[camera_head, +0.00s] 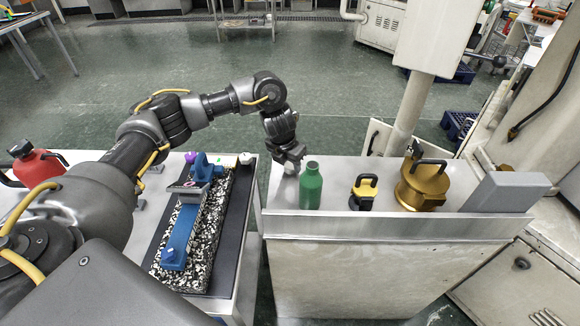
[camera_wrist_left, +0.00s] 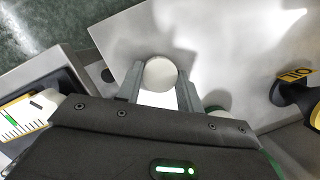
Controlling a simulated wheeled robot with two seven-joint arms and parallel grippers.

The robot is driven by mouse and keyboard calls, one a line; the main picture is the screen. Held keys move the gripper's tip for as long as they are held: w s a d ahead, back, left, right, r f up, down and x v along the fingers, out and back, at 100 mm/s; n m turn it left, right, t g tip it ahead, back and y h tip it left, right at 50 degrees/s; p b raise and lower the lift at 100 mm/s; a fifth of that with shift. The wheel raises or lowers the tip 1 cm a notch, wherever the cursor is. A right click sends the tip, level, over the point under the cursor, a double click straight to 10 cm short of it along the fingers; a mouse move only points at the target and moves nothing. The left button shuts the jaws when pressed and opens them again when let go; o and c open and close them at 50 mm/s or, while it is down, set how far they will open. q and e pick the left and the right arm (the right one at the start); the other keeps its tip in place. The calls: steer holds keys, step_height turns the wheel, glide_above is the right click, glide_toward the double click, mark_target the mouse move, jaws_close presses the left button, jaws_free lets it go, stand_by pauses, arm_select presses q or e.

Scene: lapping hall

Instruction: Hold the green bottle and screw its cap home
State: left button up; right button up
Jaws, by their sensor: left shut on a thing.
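The green bottle (camera_head: 311,188) stands upright on the steel bench top (camera_head: 345,205), with no cap visible on its neck. My left gripper (camera_head: 291,160) is just left of the bottle, close to its neck. It is shut on a round white cap (camera_wrist_left: 160,74), which sits between the two fingertips in the left wrist view. In the head view the pale cap (camera_head: 291,169) shows just under the fingers, apart from the bottle's top. In the wrist view the bottle is mostly hidden behind the gripper body. My right gripper is not in view.
A black and yellow tool (camera_head: 363,193), a brass pot with a handle (camera_head: 423,184) and a grey block (camera_head: 506,192) stand right of the bottle. Left of a gap, another table holds a blue tool (camera_head: 180,235) on a speckled slab and a red can (camera_head: 38,167).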

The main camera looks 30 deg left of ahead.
arm_select(q)
steer(key=s+a+r+p, duration=0.1)
steer(key=s+a+r, duration=0.1)
steer(key=s+r, duration=0.4)
steer(key=s+a+r, duration=0.2)
steer(key=s+r, duration=0.3)
steer(key=s, duration=0.2)
steer(key=shift+s+a+r+p, duration=0.15)
steer(key=shift+a+r+p, duration=0.15)
steer(key=shift+r+p, duration=0.1)
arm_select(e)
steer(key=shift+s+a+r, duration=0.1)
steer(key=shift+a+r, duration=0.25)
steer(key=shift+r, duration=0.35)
arm_select(q)
steer(key=s+d+r+m+g, duration=0.2)
steer(key=d+m, duration=0.4)
steer(key=m, duration=1.1)
steer(key=s+d+r+m+g, duration=0.1)
steer(key=d+m+g, duration=0.3)
steer(key=m, duration=1.3)
steer(key=shift+s+d+r, duration=0.35)
steer(key=shift+s+d, duration=0.2)
steer(key=shift+d, duration=0.55)
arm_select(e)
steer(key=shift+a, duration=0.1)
arm_select(q)
steer(key=shift+s+a, duration=0.1)
